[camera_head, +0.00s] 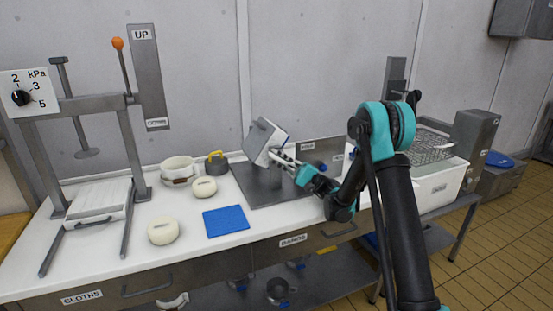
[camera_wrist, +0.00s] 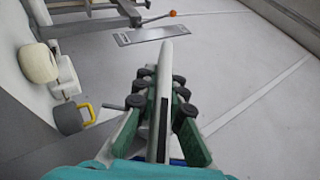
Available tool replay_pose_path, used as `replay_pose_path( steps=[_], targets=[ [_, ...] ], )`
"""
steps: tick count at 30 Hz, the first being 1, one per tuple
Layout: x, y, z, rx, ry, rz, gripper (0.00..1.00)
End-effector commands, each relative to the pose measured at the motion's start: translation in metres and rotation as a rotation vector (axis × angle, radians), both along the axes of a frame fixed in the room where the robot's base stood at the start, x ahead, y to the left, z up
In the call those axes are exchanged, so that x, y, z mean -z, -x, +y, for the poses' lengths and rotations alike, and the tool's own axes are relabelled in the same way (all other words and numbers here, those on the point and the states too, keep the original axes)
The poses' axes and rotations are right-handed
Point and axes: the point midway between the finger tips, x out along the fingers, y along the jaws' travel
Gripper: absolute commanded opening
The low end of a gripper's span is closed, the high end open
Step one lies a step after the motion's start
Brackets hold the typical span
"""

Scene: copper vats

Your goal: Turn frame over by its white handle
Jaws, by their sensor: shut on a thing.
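The frame (camera_head: 264,139) is a grey, flat, box-like piece with a lighter edge. In the head view it stands steeply tilted above a dark grey plate (camera_head: 240,179) on the bench; I cannot tell whether its lower edge touches the plate. My gripper (camera_head: 284,159) reaches in from the right and is shut at the frame's near side. In the wrist view a pale bar, seemingly the white handle (camera_wrist: 166,58), runs between the closed fingers of my gripper (camera_wrist: 162,80).
Left of the plate are a yellow-handled grey weight (camera_head: 216,163), a white mould (camera_head: 179,171), cream rounds (camera_head: 163,231) and a blue cloth (camera_head: 226,221). A press (camera_head: 85,104) stands at far left. A white basin (camera_head: 437,187) with a rack lies right.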

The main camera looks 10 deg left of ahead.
Motion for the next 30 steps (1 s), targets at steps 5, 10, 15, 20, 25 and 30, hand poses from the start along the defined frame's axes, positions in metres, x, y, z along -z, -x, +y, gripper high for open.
replay_pose_path(
  steps=[5, 10, 15, 20, 25, 30],
  targets=[
    [-0.0003, -0.0008, -0.0004, 0.001, -0.003, 0.002, 0.0],
    [-0.0003, -0.0008, -0.0004, 0.001, -0.002, 0.002, 0.0],
    [-0.0002, -0.0008, -0.0004, 0.001, -0.002, 0.002, 0.23],
    [-0.0001, -0.0005, -0.0001, 0.001, -0.001, 0.002, 0.31],
    [0.0001, -0.0004, -0.0004, 0.0, -0.002, 0.001, 0.31],
    [0.0062, -0.0025, -0.0095, 0.003, -0.002, 0.002, 0.31]
  ],
)
